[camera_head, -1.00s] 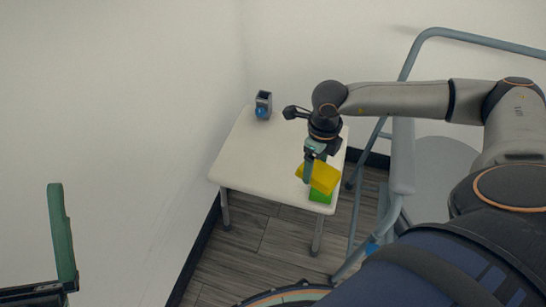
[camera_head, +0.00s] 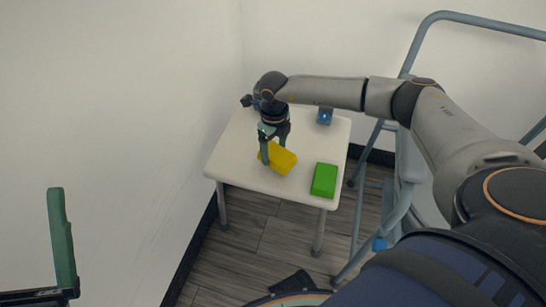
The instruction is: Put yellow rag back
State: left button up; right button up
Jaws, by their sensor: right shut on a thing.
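The yellow rag (camera_head: 281,160) is a thick yellow block over the middle of a small white table (camera_head: 235,171). My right gripper (camera_head: 265,152) points down and is shut on the rag's left part. The rag is tilted, and I cannot tell whether it touches the table top. My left gripper (camera_head: 62,240) is at the lower left, far from the table. One green finger stands at the end of its dark body; the other is out of frame, and it looks open and empty.
A green block (camera_head: 324,180) lies at the table's front right. A blue-grey metal frame (camera_head: 407,190) is close on the right; walls are behind and left. The table's front left is clear.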

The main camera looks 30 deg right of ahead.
aim_at(273, 151)
jog(key=shift+w+f+b, duration=0.15)
jog(key=shift+f+b, duration=0.7)
jog(key=shift+f, duration=0.85)
jog(key=shift+a+f, duration=0.1)
jog(key=shift+f, duration=0.05)
jog(key=o, duration=1.2)
jog(key=shift+c, duration=0.2)
